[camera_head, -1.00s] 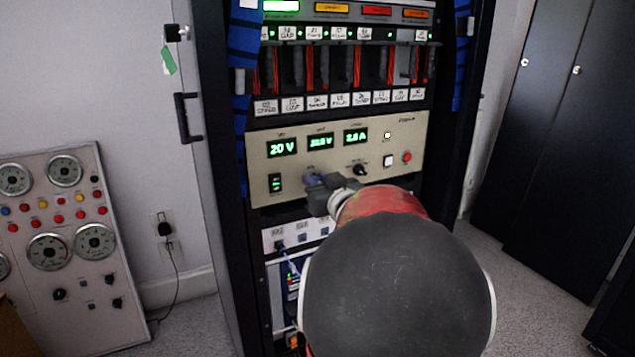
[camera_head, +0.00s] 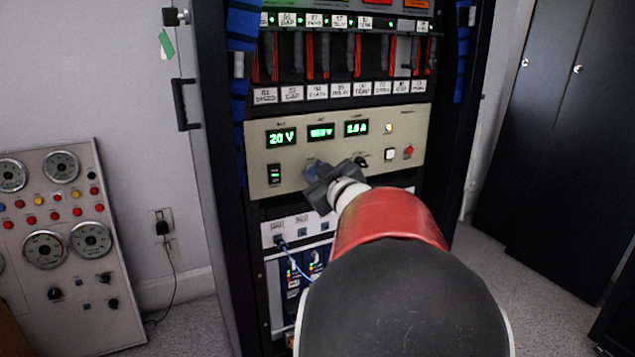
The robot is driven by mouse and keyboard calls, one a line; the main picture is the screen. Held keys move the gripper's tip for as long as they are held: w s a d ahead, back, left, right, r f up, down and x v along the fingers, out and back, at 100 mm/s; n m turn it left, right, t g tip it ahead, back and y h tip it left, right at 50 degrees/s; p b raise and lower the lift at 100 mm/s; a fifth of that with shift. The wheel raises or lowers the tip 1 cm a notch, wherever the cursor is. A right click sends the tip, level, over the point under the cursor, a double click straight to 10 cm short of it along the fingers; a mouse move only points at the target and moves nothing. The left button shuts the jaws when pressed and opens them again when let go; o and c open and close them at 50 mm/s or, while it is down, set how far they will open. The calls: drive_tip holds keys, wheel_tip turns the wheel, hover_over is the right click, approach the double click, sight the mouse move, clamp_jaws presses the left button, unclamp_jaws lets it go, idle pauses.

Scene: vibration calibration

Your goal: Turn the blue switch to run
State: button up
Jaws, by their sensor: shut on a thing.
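The blue switch (camera_head: 311,169) is a small knob low on the beige panel (camera_head: 260,145), below the middle green display. Only a bit of it shows behind my gripper. My gripper (camera_head: 314,176) is dark grey and shut on the blue switch. It is tilted, and it hides most of the knob and any marks around it. I cannot read the switch's position.
A black knob (camera_head: 362,162) sits right of my gripper, close to it. A white button (camera_head: 390,154) and a red button (camera_head: 408,151) are further right. A black rocker switch (camera_head: 275,175) is at left. Labelled modules with a blue cable (camera_head: 297,243) lie below.

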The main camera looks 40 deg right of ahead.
drive_tip(key=n+b, duration=0.2)
drive_tip(key=n, duration=0.2)
drive_tip(key=n+b, duration=0.3)
drive_tip(key=n, duration=0.1)
drive_tip(key=n+b, duration=0.3)
drive_tip(key=n, duration=0.1)
drive_tip(key=shift+a+f, duration=0.1)
drive_tip(key=shift+f, duration=0.15)
idle(0.3)
drive_tip(key=o, duration=1)
drive_tip(key=shift+r, duration=0.1)
drive_tip(key=p+v, duration=0.1)
drive_tip(key=v, duration=0.6)
drive_tip(key=shift+s, duration=0.35)
